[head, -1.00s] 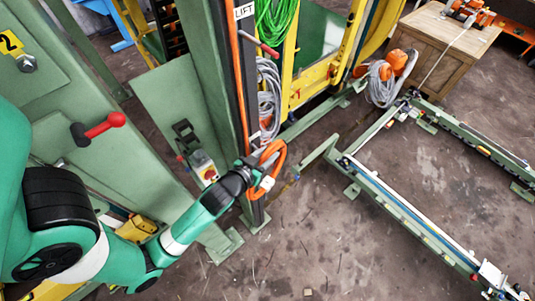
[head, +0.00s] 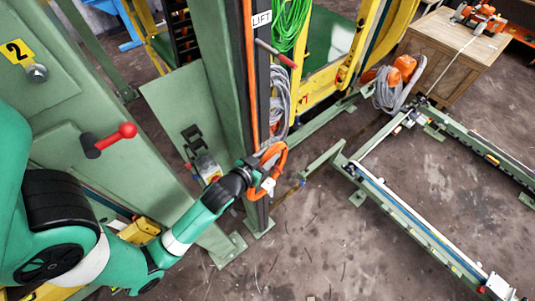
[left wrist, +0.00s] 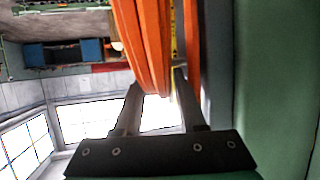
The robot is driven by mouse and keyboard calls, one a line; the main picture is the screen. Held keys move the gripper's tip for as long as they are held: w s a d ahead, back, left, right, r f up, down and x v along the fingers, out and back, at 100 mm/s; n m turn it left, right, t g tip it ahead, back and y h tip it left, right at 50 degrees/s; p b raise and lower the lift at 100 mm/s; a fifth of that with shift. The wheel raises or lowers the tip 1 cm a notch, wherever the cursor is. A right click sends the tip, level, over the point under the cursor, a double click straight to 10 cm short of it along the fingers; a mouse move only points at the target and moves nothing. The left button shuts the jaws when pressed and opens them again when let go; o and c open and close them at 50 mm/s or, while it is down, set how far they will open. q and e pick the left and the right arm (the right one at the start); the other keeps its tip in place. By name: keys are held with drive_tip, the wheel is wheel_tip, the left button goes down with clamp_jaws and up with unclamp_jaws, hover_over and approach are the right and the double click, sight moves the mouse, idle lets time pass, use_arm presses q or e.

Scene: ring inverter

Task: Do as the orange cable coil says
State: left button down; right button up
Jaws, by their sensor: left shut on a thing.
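The orange cable coil (head: 281,158) is a looped orange cable beside the green and black upright post, with a small white piece (head: 268,187) on it. My left gripper (head: 257,178) is at the coil. In the left wrist view, the orange strands (left wrist: 150,45) pass between the two fingers (left wrist: 158,92), and the gripper is shut on them. No readable words show on the coil. My right gripper is not in view.
A "LIFT" label (head: 261,18) and a red-tipped lever (head: 275,52) are on the post. A red-knobbed handle (head: 127,130) sticks out from the green panel marked 2. Green floor rails (head: 410,218) lie to the right. Bare floor (head: 320,240) is in front.

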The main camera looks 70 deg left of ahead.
use_arm(q)
drive_tip(key=shift+r, duration=0.15)
drive_tip(key=c, duration=0.5)
unclamp_jaws()
drive_tip(key=shift+o, duration=0.5)
drive_tip(key=shift+w+d, duration=0.1)
drive_tip(key=shift+f, duration=0.2)
drive_tip(key=shift+f, duration=0.15)
drive_tip(key=v, duration=1.1)
drive_tip(key=shift+s+r, duration=0.25)
drive_tip(key=shift+r, duration=0.15)
drive_tip(key=shift+d, duration=0.15)
